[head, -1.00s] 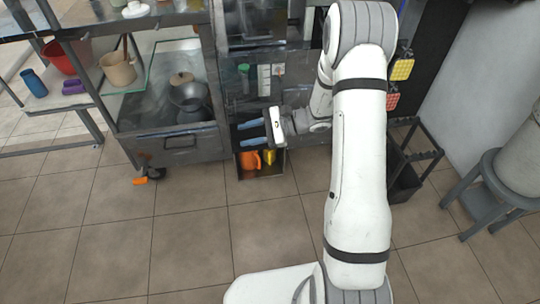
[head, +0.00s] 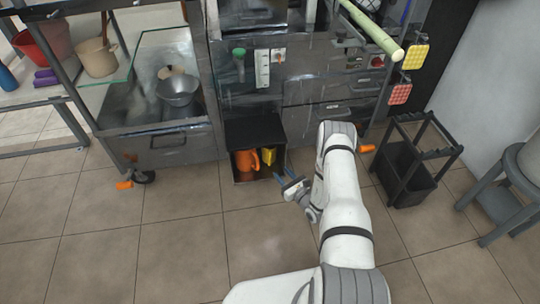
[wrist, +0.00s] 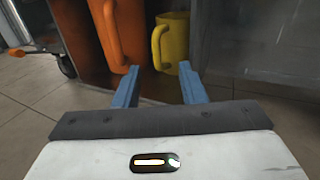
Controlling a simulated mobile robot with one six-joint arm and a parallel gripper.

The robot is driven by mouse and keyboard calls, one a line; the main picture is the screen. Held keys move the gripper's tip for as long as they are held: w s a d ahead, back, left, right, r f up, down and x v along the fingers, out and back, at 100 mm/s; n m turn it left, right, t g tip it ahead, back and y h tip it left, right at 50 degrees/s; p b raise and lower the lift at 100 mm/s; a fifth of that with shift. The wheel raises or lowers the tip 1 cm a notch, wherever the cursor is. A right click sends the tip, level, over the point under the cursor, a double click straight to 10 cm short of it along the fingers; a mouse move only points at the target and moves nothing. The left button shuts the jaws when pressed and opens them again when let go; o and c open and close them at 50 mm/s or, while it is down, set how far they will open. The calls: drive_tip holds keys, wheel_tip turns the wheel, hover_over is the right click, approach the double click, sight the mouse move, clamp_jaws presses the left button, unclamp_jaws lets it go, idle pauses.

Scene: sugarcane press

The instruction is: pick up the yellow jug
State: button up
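The yellow jug (wrist: 174,40) stands in the low open compartment (head: 250,129) of the press cabinet, right of the orange jug (wrist: 117,30). In the head view the yellow jug (head: 269,155) is small and partly hidden beside the orange jug (head: 246,161). Its handle faces left in the wrist view. My gripper (wrist: 157,84) is open with two blue fingers and nothing between them. It is low in front of the compartment, pointing in, with the yellow jug beyond the right finger. In the head view my gripper (head: 281,177) is at the compartment's lower right corner.
A grey panel (wrist: 250,45) borders the compartment on the right. A black rack (head: 405,170) and a grey stool (head: 500,200) stand to the right. A cart with a metal pot (head: 178,90) stands left, on casters (head: 143,177). The tiled floor in front is clear.

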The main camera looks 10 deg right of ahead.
sight(269, 154)
drive_tip(key=b+x, duration=0.2)
drive_tip(key=x, duration=0.5)
drive_tip(key=shift+a, duration=0.25)
drive_tip(key=shift+c, duration=0.3)
clamp_jaws()
